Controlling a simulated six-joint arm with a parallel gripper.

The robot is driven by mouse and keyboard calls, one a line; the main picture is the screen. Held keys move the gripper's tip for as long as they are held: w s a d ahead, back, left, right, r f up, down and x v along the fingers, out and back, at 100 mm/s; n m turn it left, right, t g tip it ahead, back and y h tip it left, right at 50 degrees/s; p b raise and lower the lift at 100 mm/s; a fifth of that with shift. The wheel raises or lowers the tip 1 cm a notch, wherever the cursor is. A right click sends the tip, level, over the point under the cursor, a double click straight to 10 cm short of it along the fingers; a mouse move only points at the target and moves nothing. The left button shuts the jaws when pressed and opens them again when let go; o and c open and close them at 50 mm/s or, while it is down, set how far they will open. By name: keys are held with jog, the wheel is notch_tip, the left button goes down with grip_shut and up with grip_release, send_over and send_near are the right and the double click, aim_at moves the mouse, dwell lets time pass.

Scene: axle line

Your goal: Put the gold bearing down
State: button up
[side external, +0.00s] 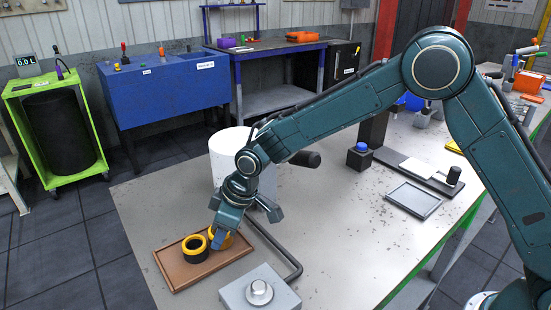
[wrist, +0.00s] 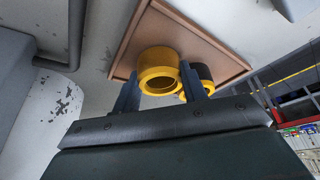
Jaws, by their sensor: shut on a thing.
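The gold bearing (wrist: 158,62), a yellow ring with an open bore, sits between the two fingers of my gripper (wrist: 158,92) in the wrist view. My gripper (side external: 217,240) is shut on it, low over the brown tray (side external: 180,276). In the side view the gold bearing (side external: 228,239) is partly hidden by the fingers. Whether it touches the tray floor I cannot tell. A second bearing (side external: 195,248), dark with a gold ring on top, stands upright in the tray just left of it. In the wrist view the right finger partly hides this dark bearing (wrist: 203,72).
A bent dark bar (side external: 275,246) runs close along the tray's right side. A grey block with a round knob (side external: 260,291) stands in front of it. A white cylinder (side external: 225,160) stands behind my gripper. The tray's front part is bare.

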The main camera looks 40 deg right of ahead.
jog(key=shift+f, duration=0.1)
jog(key=o, duration=1.2)
jog(key=shift+o, duration=0.2)
jog(key=v, duration=1.2)
jog(key=shift+r, duration=0.25)
